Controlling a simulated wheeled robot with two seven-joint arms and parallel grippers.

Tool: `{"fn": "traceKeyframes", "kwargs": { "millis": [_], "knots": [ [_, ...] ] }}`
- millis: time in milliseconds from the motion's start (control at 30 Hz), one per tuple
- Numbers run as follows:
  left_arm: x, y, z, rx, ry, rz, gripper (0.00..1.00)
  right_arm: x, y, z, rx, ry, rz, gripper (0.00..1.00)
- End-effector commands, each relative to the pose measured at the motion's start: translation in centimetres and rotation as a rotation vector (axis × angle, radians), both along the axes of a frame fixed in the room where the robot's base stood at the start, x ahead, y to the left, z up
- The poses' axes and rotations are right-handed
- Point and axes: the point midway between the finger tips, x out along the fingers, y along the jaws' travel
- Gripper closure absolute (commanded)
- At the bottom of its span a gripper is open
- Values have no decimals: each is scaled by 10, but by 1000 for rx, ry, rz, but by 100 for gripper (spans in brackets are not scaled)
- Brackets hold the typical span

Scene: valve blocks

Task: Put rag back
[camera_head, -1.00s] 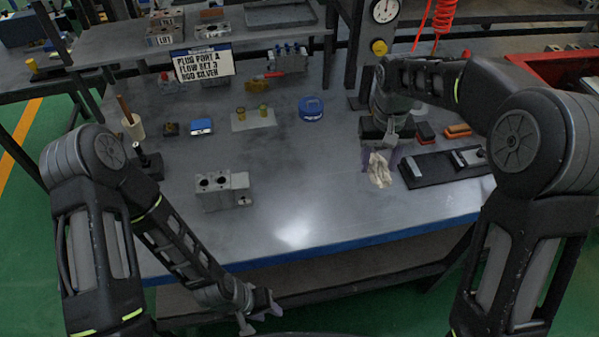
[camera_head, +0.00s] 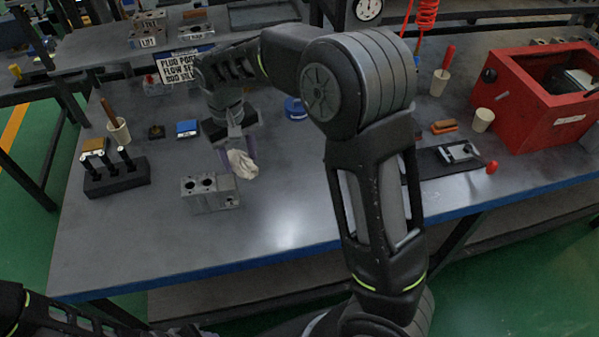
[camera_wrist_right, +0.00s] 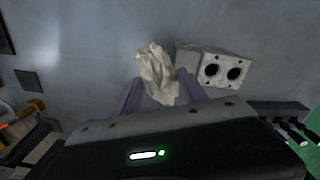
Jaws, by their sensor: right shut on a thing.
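The cream, crumpled rag (camera_head: 243,164) is pinched between the purple fingers of my right gripper (camera_head: 237,150). It hangs above the table, just behind and to the right of the grey valve block (camera_head: 208,193) in the head view. In the right wrist view the rag (camera_wrist_right: 157,72) sticks out between the two fingers (camera_wrist_right: 158,92), beside the valve block (camera_wrist_right: 215,66) with its two dark holes. My left gripper is out of view; only part of my left arm shows at the lower left.
A black stand with upright posts (camera_head: 117,181) and a cup with a brush (camera_head: 119,131) are at the left. A blue box (camera_head: 187,128) lies behind the block. A red bin (camera_head: 535,95) and a black tray (camera_head: 432,165) are at the right. The front middle of the table (camera_head: 285,215) is bare.

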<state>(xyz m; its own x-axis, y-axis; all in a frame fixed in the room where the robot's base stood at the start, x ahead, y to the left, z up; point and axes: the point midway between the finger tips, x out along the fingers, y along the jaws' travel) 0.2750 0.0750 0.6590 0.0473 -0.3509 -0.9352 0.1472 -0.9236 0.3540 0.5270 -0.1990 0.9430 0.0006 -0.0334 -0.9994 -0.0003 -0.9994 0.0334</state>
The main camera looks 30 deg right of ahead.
Motion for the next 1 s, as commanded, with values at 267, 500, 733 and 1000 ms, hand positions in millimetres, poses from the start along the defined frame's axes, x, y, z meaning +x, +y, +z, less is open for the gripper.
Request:
{"fn": "traceKeyframes", "kwargs": {
  "millis": [267,500,733,1000],
  "knots": [
    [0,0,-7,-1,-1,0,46,-1,-15,-5,8,4,-12,82],
    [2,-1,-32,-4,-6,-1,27,-14,-92,-15,24,6,-53,82],
    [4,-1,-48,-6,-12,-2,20,-36,-161,-11,4,-2,-83,82],
    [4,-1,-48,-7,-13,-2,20,-41,-172,-7,-3,-1,-85,82]
  ]
}}
